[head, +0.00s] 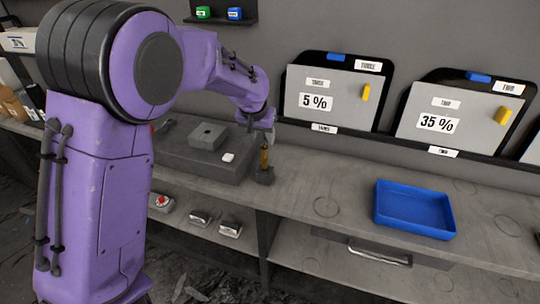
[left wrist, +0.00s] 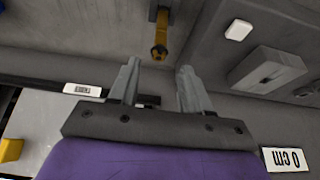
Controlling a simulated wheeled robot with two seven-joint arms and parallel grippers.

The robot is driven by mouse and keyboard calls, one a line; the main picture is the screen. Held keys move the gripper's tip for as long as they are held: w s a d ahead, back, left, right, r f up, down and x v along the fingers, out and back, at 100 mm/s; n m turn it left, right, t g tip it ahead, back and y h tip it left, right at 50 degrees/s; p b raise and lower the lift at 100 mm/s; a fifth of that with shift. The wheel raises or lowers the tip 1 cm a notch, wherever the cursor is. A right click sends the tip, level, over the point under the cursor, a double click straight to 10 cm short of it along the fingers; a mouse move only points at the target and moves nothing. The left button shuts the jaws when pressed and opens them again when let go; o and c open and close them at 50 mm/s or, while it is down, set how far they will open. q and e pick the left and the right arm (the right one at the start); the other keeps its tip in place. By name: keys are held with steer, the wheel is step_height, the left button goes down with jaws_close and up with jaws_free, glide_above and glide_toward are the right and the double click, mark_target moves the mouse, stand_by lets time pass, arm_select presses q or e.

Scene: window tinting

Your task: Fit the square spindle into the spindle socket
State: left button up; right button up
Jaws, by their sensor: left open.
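A yellow-brown upright piece, likely the square spindle (head: 264,157), stands in a small dark holder (head: 265,176) on the bench. It also shows at the top of the left wrist view (left wrist: 159,36). A grey block with a small dark opening in its top, likely the spindle socket (head: 208,134), sits on a raised grey slab (head: 190,158) to its left; the block also shows in the left wrist view (left wrist: 268,70). My left gripper (left wrist: 160,82) is open and empty, with the spindle beyond its fingertips, apart from them. In the head view the fingers are partly hidden. My right gripper is not in view.
A small white piece (head: 228,157) lies on the slab. A blue tray (head: 414,209) stands on the bench to the right. Panels marked 5 % (head: 335,97) and 35 % (head: 455,115) lean at the wall. The bench between spindle and tray is clear.

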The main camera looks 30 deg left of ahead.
mark_target(264, 145)
arm_select(q)
steer(key=shift+f, duration=0.6)
steer(key=shift+s+f, duration=0.15)
steer(key=shift+f, duration=0.05)
steer(key=p+x, duration=0.1)
steer(key=x, duration=0.2)
steer(key=w+x, duration=0.1)
steer(key=x, duration=0.2)
steer(key=shift+d+r+p, duration=0.1)
steer(key=shift+r+p, duration=0.1)
steer(key=shift+p, duration=0.15)
steer(key=shift+s+f, duration=0.1)
steer(key=shift+s, duration=0.3)
steer(key=shift+c, duration=1.2)
jaws_close()
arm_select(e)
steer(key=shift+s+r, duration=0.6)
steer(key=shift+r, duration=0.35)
